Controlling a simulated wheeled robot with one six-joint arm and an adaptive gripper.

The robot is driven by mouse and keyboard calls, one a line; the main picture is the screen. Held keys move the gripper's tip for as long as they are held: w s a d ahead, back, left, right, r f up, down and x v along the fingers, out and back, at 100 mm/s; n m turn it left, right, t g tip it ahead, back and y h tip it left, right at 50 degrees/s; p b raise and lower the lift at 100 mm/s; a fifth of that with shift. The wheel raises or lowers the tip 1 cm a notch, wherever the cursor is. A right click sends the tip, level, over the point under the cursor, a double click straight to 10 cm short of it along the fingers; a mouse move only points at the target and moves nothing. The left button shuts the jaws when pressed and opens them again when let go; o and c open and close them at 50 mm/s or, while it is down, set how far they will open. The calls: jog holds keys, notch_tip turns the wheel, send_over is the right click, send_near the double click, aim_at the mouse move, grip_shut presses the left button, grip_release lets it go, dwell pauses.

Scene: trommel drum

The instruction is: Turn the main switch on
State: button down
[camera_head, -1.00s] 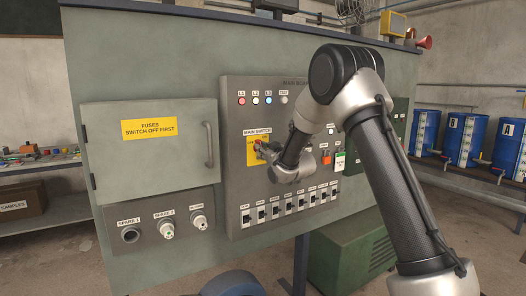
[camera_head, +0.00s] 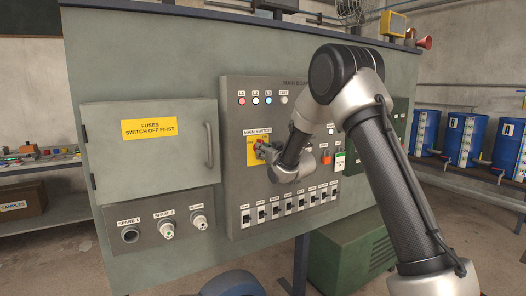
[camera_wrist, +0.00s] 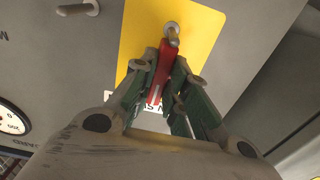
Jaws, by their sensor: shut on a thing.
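The main switch is a red handle on a yellow plate (camera_head: 251,153) marked OFF, under a MAIN SWITCH label on the grey panel (camera_head: 236,190). In the wrist view the red handle (camera_wrist: 164,66) shows against the yellow plate (camera_wrist: 205,45), with a grey pivot at its upper end. My gripper (camera_wrist: 164,75) is shut on the red handle, one finger on each side. In the head view my gripper (camera_head: 262,151) is at the switch and hides most of the handle, so its exact angle there is hard to tell.
A row of small breakers (camera_head: 289,204) runs along the panel below my gripper. A closed fuse door (camera_head: 150,155) with a bar handle is to the left, with sockets (camera_head: 168,229) beneath. Indicator lamps (camera_head: 255,100) are above. Blue drums (camera_head: 466,138) stand at far right.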

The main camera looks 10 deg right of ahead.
jog(key=shift+f, duration=0.15)
jog(key=c, duration=1.4)
grip_release()
jog(key=v, duration=1.2)
